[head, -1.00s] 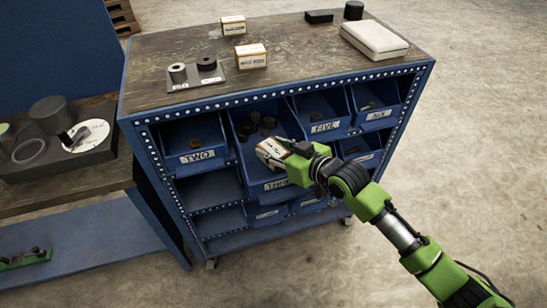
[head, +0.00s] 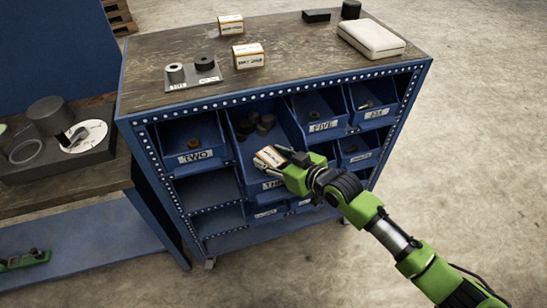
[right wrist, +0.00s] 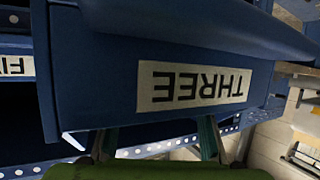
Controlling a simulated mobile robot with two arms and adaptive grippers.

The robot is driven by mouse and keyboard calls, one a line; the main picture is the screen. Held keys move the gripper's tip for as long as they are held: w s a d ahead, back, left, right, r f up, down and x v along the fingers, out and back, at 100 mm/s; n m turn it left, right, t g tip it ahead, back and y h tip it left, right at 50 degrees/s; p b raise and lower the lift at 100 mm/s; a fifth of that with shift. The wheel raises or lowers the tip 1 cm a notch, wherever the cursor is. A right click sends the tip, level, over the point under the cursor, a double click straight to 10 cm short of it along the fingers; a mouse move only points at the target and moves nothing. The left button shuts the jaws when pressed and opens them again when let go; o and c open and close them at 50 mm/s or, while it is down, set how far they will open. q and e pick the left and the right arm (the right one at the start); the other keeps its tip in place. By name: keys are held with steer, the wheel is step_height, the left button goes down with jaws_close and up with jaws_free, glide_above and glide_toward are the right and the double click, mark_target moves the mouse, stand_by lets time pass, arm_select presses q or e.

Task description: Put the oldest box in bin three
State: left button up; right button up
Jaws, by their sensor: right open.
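A small white and brown box (head: 268,157) is at the front of the blue bin labelled THREE (head: 247,178), tilted, among or in front of several dark round pieces. My right gripper (head: 283,160) is open right beside the box at the bin's front lip; I cannot tell if they touch. In the right wrist view bin three (right wrist: 100,85) fills the picture with its label upside down, and the open fingers (right wrist: 160,140) show below it; the box is hidden there. Two similar boxes stand on the cabinet top, one farther back (head: 231,25) and one nearer (head: 249,56). My left gripper is not in view.
Bin two (head: 193,160) is left of bin three; bins five (head: 323,127) and six (head: 376,114) are to its right. On the cabinet top are a plate with two cylinders (head: 193,82) and a white case (head: 371,38). Floor to the right is free.

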steer(key=shift+d+r, duration=0.1)
steer(key=v, duration=1.2)
steer(key=shift+b, duration=0.35)
stand_by(0.4)
